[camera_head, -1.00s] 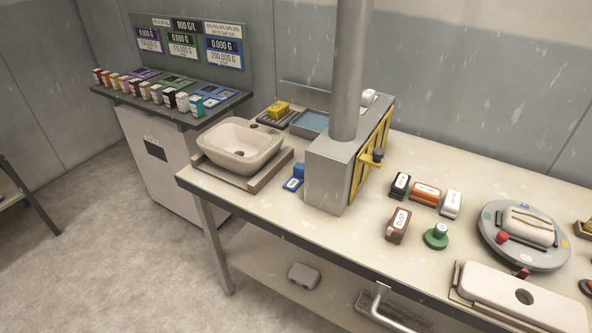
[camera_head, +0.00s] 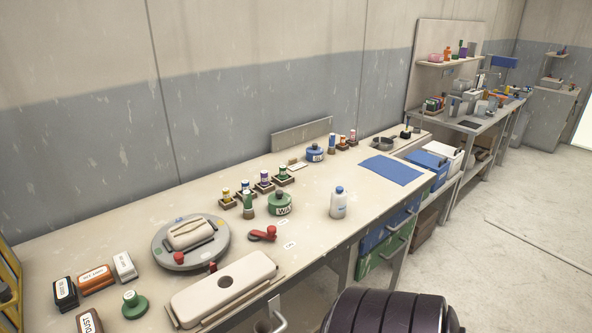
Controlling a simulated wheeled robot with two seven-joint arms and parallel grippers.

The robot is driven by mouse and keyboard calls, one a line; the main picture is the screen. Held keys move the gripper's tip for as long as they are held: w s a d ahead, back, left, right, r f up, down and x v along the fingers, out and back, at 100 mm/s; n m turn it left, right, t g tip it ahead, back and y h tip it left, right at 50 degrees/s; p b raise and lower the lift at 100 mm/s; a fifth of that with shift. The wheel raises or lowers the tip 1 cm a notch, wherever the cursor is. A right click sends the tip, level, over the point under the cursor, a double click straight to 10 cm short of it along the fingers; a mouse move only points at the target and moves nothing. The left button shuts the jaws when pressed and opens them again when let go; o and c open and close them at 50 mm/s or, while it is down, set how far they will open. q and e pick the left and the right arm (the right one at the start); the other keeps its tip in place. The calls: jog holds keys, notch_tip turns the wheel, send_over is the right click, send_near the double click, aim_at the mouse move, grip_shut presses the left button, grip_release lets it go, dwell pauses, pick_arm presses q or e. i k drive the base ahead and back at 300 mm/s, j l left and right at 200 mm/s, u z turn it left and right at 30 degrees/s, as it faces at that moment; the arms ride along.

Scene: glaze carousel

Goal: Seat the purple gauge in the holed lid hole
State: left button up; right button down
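The holed lid (camera_head: 196,302) is a long pale slab with rounded ends and one round dark hole near its middle. It lies at the front edge of the bench, and the hole looks empty. Several small gauges with coloured tops stand in dark square stands behind the turntable. One with a purple-blue top (camera_head: 264,177) may be the purple gauge; it is too small to be sure of its colour. Neither of my grippers is in view.
A grey turntable (camera_head: 162,256) carries a pale block left of the lid. A red-knobbed tool (camera_head: 264,234), a green jar (camera_head: 280,205) and a white bottle (camera_head: 338,204) stand nearby. A blue mat (camera_head: 391,170) lies right. The bench between bottle and mat is clear.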

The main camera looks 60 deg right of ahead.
aim_at(194, 305)
jog(key=z, duration=1.85)
